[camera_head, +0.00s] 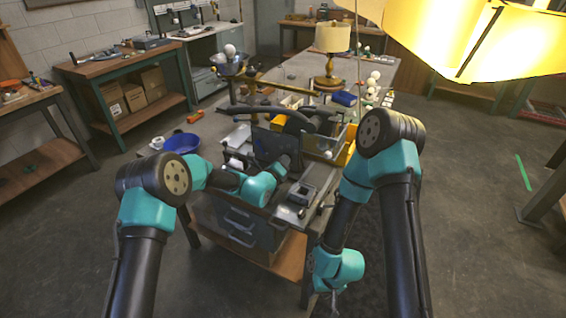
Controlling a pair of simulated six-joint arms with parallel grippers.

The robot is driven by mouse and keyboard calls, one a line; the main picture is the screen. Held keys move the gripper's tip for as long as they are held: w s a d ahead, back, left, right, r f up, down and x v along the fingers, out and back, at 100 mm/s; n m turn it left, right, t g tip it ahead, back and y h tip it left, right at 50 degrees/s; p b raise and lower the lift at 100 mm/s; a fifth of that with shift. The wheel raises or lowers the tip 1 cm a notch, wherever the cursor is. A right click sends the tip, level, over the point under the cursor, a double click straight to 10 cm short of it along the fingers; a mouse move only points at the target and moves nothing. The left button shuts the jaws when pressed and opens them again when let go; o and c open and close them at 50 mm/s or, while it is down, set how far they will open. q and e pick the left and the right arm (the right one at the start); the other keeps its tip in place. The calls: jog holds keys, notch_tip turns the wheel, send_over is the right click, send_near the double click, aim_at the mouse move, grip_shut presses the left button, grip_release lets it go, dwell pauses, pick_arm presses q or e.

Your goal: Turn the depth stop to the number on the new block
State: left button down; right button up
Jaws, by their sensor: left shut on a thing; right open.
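My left gripper (291,160) is over the workbench, at the dark machine (268,142) with a curved black top. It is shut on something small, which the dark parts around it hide. I cannot make out a depth stop or any number at this size. A grey metal block-like part (303,194) lies on the bench top just in front of that gripper, and no number can be read on it. My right gripper (336,290) hangs low in front of the bench's right corner, open and empty, pointing down.
A brass lamp with a cream shade (331,40) stands farther back. A large lit yellow shade (480,45) hangs at the upper right.

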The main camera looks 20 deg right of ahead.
dwell(0.4)
pick_arm(q)
jog(key=c, duration=1.1)
grip_release()
jog(key=shift+s+a, duration=0.1)
jog(key=shift+a, duration=0.05)
jog(key=shift+v, duration=8.55)
